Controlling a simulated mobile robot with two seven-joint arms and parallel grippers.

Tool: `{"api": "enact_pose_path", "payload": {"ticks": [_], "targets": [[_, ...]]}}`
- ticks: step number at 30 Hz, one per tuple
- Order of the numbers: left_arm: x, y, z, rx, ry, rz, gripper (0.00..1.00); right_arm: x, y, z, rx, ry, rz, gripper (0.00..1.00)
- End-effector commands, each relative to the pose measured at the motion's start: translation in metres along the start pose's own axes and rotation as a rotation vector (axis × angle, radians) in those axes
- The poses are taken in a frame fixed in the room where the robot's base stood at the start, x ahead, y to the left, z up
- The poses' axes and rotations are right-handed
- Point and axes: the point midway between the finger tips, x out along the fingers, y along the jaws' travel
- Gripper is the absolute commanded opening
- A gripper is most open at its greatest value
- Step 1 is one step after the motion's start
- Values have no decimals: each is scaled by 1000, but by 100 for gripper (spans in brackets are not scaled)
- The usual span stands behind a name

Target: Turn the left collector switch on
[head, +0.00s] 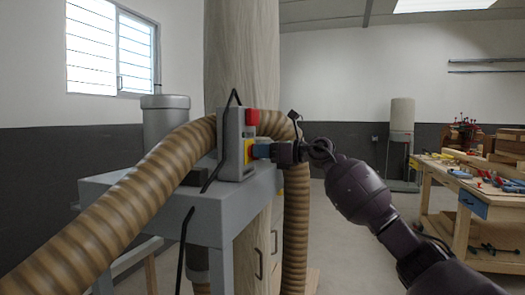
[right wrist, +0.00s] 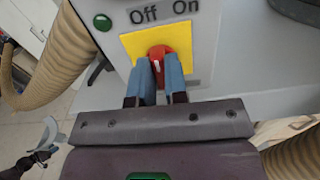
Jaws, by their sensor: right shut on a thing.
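The grey switch box (head: 237,145) is on the grey machine body, with a red button on top and a yellow plate (head: 249,151) on its side. In the right wrist view the red rotary knob (right wrist: 160,55) sits on the yellow plate, below the words Off and On. What looks like my left gripper (right wrist: 45,133) shows small and open at the lower left of the right wrist view, away from the box.
A thick brown ribbed hose (head: 115,220) crosses the front left and arches behind the box. A wooden workbench (head: 480,200) with tools stands at the right, and another collector (head: 402,130) stands at the back. Floor between is clear.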

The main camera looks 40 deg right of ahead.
Motion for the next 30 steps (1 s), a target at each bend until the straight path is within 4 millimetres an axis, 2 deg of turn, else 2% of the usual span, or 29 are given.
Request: {"api": "enact_pose_path", "payload": {"ticks": [8,24,30], "targets": [[-12,-3,-21,-1,15,-4,46,-2,-1,5,159,-1,-2,0],[-44,-9,-79,-2,46,-7,46,-1,-3,3,666,2,-2,0],[-52,-10,-90,-2,43,-7,46,0,-4,1,857,3,-3,0]]}}
